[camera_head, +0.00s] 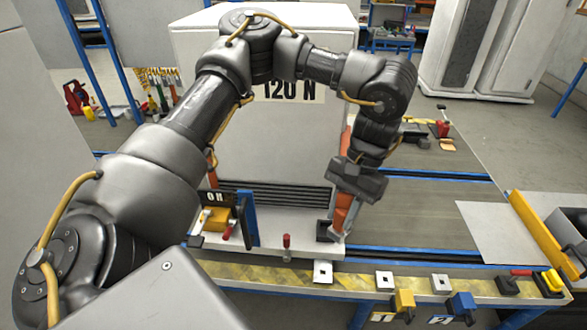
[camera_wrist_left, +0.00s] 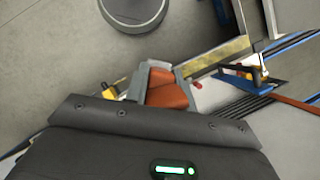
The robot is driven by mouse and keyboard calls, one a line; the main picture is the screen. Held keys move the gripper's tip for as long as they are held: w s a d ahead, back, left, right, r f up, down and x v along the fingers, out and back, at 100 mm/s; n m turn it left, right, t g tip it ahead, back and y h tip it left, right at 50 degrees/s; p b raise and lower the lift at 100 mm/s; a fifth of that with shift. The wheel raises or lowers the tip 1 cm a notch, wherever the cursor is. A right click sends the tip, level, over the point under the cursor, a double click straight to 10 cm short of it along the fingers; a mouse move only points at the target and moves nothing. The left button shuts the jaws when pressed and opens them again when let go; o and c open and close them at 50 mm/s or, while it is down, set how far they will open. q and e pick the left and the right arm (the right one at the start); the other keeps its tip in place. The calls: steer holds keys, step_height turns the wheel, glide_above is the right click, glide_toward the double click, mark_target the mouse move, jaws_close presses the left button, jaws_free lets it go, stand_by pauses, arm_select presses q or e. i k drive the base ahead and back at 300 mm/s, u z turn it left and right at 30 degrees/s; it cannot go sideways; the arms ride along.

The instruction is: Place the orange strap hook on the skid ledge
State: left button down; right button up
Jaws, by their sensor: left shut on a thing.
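The orange strap hook (camera_head: 343,212) is at the lower right front of the white cabinet (camera_head: 275,140), under my left gripper (camera_head: 352,190). In the left wrist view, the orange hook piece (camera_wrist_left: 168,92) sits between the grey fingers of my left gripper (camera_wrist_left: 162,78), which is shut on it. The skid ledge (camera_head: 270,228) is the pale strip along the cabinet's foot. The hook's lower end is close to the ledge's right end, beside a dark block; I cannot tell whether they touch. My right gripper is not in view.
Another orange strap (camera_head: 212,178) runs down the cabinet's left side, near a blue post (camera_head: 249,218). A red-handled pin (camera_head: 286,243) stands at the ledge's middle. A yellow-striped bench edge (camera_head: 265,272) carries metal plates and yellow and blue blocks. The grey surface at right is mostly clear.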

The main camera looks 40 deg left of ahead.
mark_target(291, 229)
steer(key=z, duration=1.85)
steer(key=i, duration=0.8)
steer(key=u, duration=2.9)
